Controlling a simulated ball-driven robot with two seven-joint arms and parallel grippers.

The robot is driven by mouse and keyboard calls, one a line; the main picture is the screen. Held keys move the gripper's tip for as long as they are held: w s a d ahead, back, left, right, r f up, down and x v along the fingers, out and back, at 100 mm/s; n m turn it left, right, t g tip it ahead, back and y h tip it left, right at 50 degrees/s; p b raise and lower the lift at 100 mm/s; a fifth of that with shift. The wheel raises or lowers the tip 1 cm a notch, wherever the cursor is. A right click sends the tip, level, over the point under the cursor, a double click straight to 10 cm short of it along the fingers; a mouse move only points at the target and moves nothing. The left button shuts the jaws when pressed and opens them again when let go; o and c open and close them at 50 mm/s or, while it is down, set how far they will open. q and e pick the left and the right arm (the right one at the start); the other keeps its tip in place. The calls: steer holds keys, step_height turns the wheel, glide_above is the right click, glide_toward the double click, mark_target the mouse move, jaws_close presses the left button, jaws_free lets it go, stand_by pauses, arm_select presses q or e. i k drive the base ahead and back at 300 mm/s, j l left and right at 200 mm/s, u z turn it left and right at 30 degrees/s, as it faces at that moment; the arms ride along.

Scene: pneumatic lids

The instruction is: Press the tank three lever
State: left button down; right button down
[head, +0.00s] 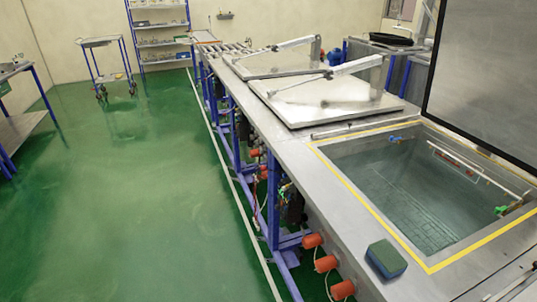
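Neither of my grippers is in view. A row of metal tanks runs along the right side. The nearest tank (410,195) is open, has a yellow line around its rim, and holds what looks like clear liquid. Two tanks farther back have flat metal lids lying shut, the nearer lid (325,97) and the farther lid (270,63). Orange-red round parts, one of them near the front edge (312,241), sit low on the bench's front side. I cannot tell which part is the tank three lever.
A green and blue block (386,259) lies on the bench edge beside the open tank. The green floor (130,210) to the left is clear. A cart (104,60), a shelf rack (160,30) and a side table (25,125) stand around it.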

mark_target(263, 169)
steer(key=i+j+z, duration=0.15)
steer(key=i+j, duration=0.2)
steer(key=i+j+z, duration=0.15)
steer(key=i+j, duration=0.2)
steer(key=j, duration=0.2)
steer(key=i+j+z, duration=0.1)
steer(key=i+j, duration=0.2)
steer(key=j, duration=0.15)
